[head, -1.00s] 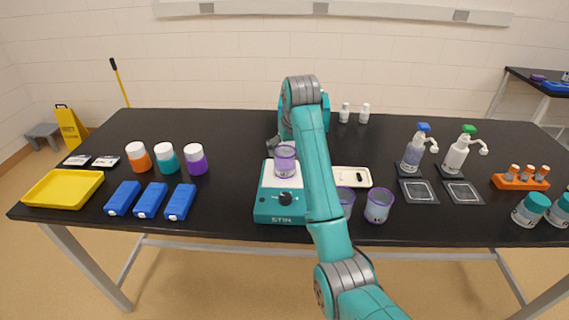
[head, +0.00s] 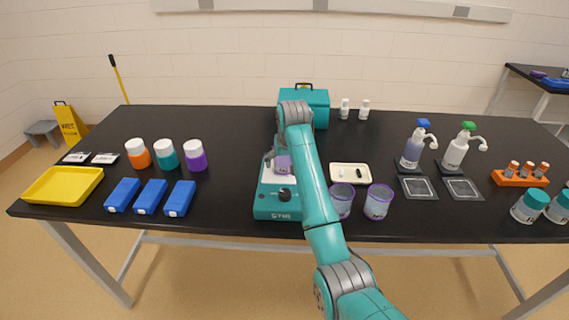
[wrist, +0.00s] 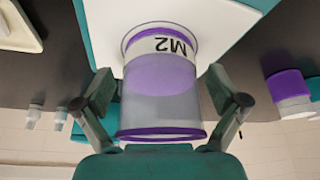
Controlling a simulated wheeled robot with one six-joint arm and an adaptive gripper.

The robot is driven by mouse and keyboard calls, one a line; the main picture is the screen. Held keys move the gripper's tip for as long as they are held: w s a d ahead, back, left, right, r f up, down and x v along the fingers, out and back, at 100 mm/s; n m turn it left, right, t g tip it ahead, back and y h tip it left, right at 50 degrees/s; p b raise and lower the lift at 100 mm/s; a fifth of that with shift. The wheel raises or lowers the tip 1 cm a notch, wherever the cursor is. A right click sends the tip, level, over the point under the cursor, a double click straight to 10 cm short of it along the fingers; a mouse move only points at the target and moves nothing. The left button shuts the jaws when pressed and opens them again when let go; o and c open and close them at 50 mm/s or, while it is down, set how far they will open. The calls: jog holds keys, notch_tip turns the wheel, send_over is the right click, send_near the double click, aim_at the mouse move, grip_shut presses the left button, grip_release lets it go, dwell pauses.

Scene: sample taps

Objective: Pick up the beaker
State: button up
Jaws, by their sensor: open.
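A clear beaker with a purple rim, a purple band and the label M2 (wrist: 160,95) stands on the white top of the teal stirrer (head: 278,205). In the head view the beaker (head: 283,165) is partly hidden behind my arm. My gripper (wrist: 162,100) is open, with one finger on each side of the beaker in the wrist view. I see no clear contact between the fingers and its wall. In the head view my gripper is mostly hidden by my arm.
Two more purple-rimmed beakers (head: 378,202) stand right of the stirrer, near a cream tray (head: 350,181). A teal case (head: 318,106) is behind. Purple, teal and orange-banded jars (head: 166,155) and blue boxes (head: 151,198) are at left. Pump bottles (head: 414,151) are at right.

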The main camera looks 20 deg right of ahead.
jog(key=shift+c, duration=0.2)
jog(key=c, duration=1.2)
